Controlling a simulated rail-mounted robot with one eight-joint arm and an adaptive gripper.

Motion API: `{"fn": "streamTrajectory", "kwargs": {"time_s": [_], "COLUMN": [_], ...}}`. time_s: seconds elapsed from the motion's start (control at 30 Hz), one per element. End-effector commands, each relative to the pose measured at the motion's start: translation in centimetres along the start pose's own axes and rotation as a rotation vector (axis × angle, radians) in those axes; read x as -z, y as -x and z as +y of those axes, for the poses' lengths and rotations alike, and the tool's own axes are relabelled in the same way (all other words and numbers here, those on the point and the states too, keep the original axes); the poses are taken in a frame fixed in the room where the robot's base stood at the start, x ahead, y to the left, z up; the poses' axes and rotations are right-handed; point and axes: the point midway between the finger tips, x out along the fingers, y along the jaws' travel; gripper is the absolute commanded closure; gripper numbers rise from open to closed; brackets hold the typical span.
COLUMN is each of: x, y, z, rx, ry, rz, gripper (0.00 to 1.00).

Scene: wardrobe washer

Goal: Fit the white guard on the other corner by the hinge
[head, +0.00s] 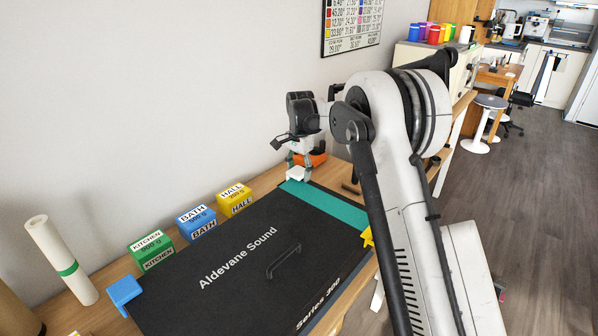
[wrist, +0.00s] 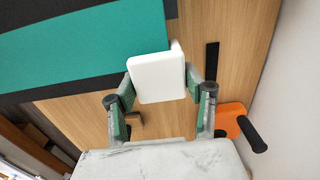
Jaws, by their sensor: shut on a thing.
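The white guard (head: 296,174) is a small block at the far end of the case, also in the wrist view (wrist: 158,77). My gripper (head: 300,165) is shut on it, with a finger on either side in the wrist view (wrist: 158,95). The large black case (head: 215,275) reads "Aldevane Sound" and has a teal band (head: 325,205) at its far end. In the wrist view the guard overlaps the teal band's corner (wrist: 120,50); I cannot tell whether it is seated. A blue guard (head: 124,291) and a yellow guard (head: 367,237) sit at other corners. I cannot make out the hinge.
Green (head: 152,251), blue (head: 196,221) and yellow (head: 235,199) boxes stand along the wall side. An orange tool with a black handle (wrist: 240,125) lies near my gripper. Bare wood (wrist: 245,50) shows beside the corner.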

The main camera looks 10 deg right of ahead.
Motion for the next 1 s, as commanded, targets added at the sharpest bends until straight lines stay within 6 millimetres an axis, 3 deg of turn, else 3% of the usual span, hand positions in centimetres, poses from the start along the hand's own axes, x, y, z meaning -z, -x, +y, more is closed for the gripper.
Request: {"fn": "streamTrajectory", "kwargs": {"time_s": [1.0], "x": [0.0], "y": [3.1], "z": [-0.1], "rx": [0.000], "ry": [0.000], "rz": [0.000], "gripper": [0.72]}}
